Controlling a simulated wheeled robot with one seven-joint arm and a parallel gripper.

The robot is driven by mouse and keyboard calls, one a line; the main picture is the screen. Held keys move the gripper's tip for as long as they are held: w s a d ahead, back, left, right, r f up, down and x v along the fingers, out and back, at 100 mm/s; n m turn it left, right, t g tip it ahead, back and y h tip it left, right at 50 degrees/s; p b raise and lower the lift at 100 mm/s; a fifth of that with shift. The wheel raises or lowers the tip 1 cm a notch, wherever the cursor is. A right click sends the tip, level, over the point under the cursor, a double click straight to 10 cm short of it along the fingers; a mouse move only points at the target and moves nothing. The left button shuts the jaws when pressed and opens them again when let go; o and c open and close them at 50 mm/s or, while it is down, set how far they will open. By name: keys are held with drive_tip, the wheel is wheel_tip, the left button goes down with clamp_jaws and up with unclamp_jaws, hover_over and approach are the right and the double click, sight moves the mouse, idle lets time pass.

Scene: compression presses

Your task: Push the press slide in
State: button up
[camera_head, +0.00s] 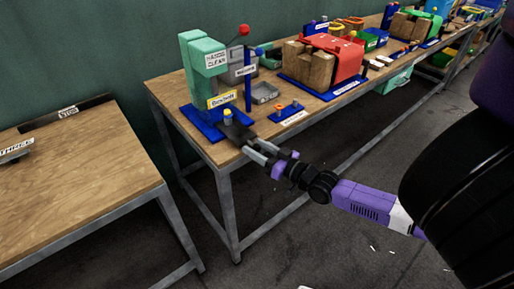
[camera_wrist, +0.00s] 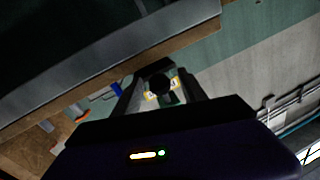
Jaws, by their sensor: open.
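The green press (camera_head: 205,62) stands on a blue base at the near left end of the long bench. It carries a "hands clear" sign and a lever with a red ball (camera_head: 244,30). A dark slide plate (camera_head: 236,130) sticks out at its front, beside a yellow knob (camera_head: 227,112). My gripper (camera_head: 256,149) is at the bench's front edge, right at the outer end of the dark plate. Its jaws are open. In the wrist view a dark round part with yellow marks (camera_wrist: 160,83) shows between the fingers. Whether they touch the slide I cannot tell.
A small blue plate with buttons (camera_head: 287,114) and a grey tray (camera_head: 264,93) lie right of the press. A red press (camera_head: 335,58) with wooden blocks stands farther along the bench. Another wooden table (camera_head: 80,160) is at left, with a floor gap between.

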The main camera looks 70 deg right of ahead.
clamp_jaws()
idle(1.4)
